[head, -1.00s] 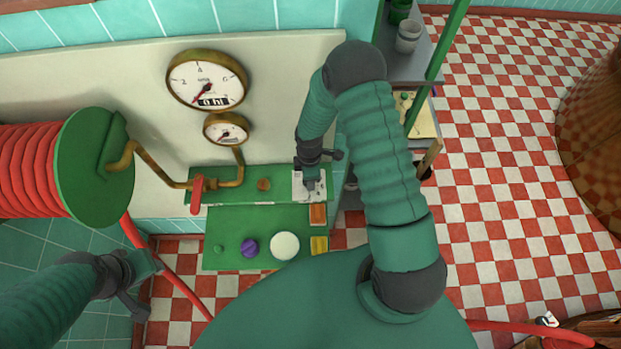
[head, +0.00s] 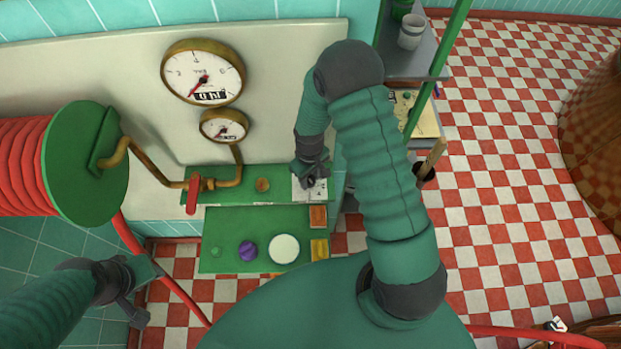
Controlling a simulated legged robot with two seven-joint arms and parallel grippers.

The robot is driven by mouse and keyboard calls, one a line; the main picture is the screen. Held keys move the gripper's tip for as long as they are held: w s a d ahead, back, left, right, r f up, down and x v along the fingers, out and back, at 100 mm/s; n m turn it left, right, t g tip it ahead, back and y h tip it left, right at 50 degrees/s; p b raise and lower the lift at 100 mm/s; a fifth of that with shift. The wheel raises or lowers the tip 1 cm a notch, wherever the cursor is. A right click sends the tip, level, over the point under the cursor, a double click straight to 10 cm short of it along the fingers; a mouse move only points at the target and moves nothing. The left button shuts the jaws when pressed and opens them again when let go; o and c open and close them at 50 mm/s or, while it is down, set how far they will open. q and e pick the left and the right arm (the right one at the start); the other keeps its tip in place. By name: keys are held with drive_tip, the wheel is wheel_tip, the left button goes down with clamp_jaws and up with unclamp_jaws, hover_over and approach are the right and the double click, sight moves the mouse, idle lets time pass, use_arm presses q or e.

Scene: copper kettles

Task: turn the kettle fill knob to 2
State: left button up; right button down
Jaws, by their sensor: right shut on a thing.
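The kettle fill knob is mostly hidden under my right gripper (head: 310,181), on a white dial plate (head: 318,193) at the right end of the green ledge. My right gripper is shut on the knob from above. The plate has small dark marks, too small to read, and the knob's setting cannot be told. My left gripper (head: 143,290) is at the lower left, open and empty, away from the panel.
A large gauge (head: 203,72) and a smaller gauge (head: 224,126) are on the wall. A red valve handle (head: 193,195) is on the brass pipe. The green panel below has a purple knob (head: 248,251) and a white disc (head: 284,249).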

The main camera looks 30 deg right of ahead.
drive_tip(key=m, duration=0.2)
drive_tip(key=m+b, duration=0.1)
drive_tip(key=m, duration=0.2)
drive_tip(key=shift+w+r, duration=0.2)
drive_tip(key=shift+w, duration=0.2)
idle(0.4)
drive_tip(key=c, duration=1.2)
unclamp_jaws()
drive_tip(key=shift+o, duration=1.4)
drive_tip(key=shift+s+f, duration=0.1)
drive_tip(key=shift+f, duration=0.05)
